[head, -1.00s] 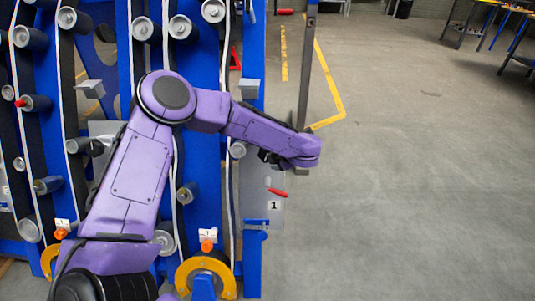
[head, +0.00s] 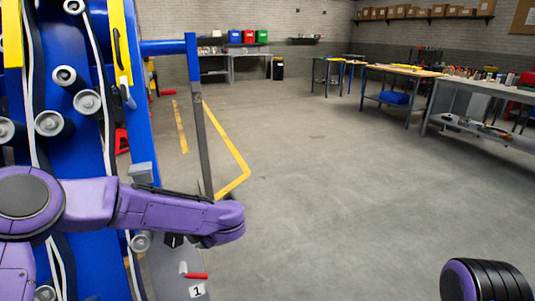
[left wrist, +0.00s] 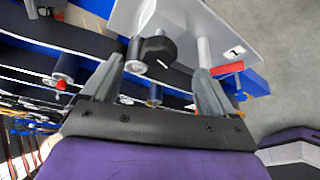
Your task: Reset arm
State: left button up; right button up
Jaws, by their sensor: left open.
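My left arm, purple, comes in from the left in the head view. Its gripper (head: 175,240) shows only as dark fingers below the wrist, in front of the blue harvester chassis (head: 72,150). In the left wrist view the two grey fingers of the left gripper (left wrist: 160,80) stand wide apart with nothing held between them. Beyond them are a dark knob (left wrist: 158,50) and a grey plate labelled 1 with a red handle (left wrist: 228,68). That red handle (head: 196,276) also shows below the gripper in the head view. My right gripper is out of view.
Chassis rollers (head: 87,102) and belts stand close to my left arm. A grey upright post (head: 202,140) rises just behind my wrist. Open concrete floor (head: 330,200) lies to the right. Workbenches (head: 400,75) stand farther off.

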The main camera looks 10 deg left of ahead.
pick_arm(q)
jog(key=s+d+f+m+t+h+p, duration=0.2)
jog(key=s+f+m+h, duration=0.1)
jog(key=s+f+m, duration=0.5)
jog(key=s+d+f+m+t+h+p, duration=0.1)
jog(key=s+d+f+m+h, duration=0.1)
jog(key=s+f+m, duration=0.65)
jog(key=s+a+f+m+g+p, duration=0.1)
jog(key=s+f+m, duration=0.1)
jog(key=s, duration=0.4)
jog(key=s+a+f+m+g+p, duration=0.1)
jog(key=s+a+f+m+g, duration=0.1)
jog(key=s, duration=0.5)
jog(key=s+a+f+m+g+p, duration=0.1)
jog(key=s+a+f+m, duration=0.1)
jog(key=s+m, duration=0.2)
jog(key=shift+s+g+h, duration=0.3)
jog(key=shift+s, duration=0.95)
